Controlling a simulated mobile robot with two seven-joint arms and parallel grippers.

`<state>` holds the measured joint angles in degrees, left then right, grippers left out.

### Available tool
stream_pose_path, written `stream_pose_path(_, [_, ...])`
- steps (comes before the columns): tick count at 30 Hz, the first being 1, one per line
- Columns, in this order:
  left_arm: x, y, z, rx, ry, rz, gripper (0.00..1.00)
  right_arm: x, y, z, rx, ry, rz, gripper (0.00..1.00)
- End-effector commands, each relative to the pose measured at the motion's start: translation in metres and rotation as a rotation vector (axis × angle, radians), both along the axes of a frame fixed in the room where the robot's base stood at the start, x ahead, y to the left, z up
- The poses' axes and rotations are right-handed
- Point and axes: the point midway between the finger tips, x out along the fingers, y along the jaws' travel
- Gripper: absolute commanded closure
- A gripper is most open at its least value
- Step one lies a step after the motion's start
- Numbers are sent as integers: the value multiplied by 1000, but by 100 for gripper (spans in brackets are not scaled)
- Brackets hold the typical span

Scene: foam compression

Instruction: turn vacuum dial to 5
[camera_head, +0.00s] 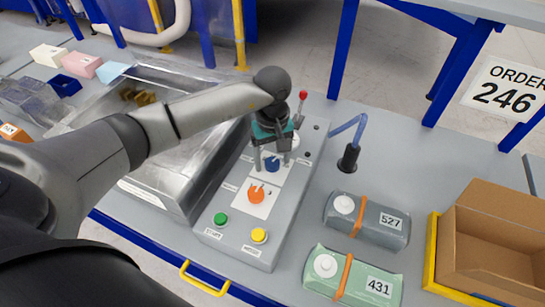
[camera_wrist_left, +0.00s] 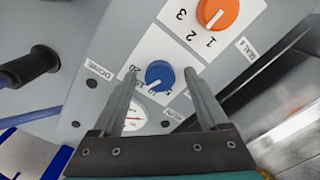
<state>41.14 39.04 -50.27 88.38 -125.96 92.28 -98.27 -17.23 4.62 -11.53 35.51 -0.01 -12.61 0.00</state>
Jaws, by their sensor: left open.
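The blue vacuum dial (camera_head: 272,164) sits on the grey control panel (camera_head: 258,248). I cannot read for certain which number the pointer faces. My left gripper (camera_head: 272,161) points down over the dial. In the left wrist view its two fingers (camera_wrist_left: 160,82) stand apart on either side of the knob, with gaps visible, so it is open and holds nothing. My right gripper is not in view.
An orange knob (camera_head: 256,194) numbered 1 to 3 is beside the dial. Green (camera_head: 221,219) and yellow (camera_head: 259,235) buttons are at the panel's near end. A red-topped lever (camera_head: 303,95) stands behind. Bags 527 (camera_head: 368,230) and 431 (camera_head: 330,286) lie right.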

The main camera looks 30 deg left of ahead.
Motion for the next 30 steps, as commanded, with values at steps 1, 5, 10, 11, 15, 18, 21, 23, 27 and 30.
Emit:
stream_pose_path(1, [0,0,-2,-1,0,0,23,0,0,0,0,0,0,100])
stream_pose_path(5, [0,0,-2,-1,-1,0,23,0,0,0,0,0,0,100])
stream_pose_path(10, [0,0,-2,-1,-1,0,28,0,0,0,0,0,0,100])
stream_pose_path(11, [0,0,-2,-1,-1,0,31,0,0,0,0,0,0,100])
stream_pose_path(15, [0,0,-2,-1,-1,0,47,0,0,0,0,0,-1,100])
stream_pose_path(18, [0,0,-2,-1,-1,0,58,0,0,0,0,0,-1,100])
stream_pose_path(21, [0,0,-2,-1,-1,0,69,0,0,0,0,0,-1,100])
stream_pose_path(23, [0,0,-2,-1,-1,0,76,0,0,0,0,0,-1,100])
stream_pose_path(27, [0,0,-2,-1,-1,0,92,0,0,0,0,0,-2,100])
stream_pose_path(30, [0,0,-2,-1,-1,0,100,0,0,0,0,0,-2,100])
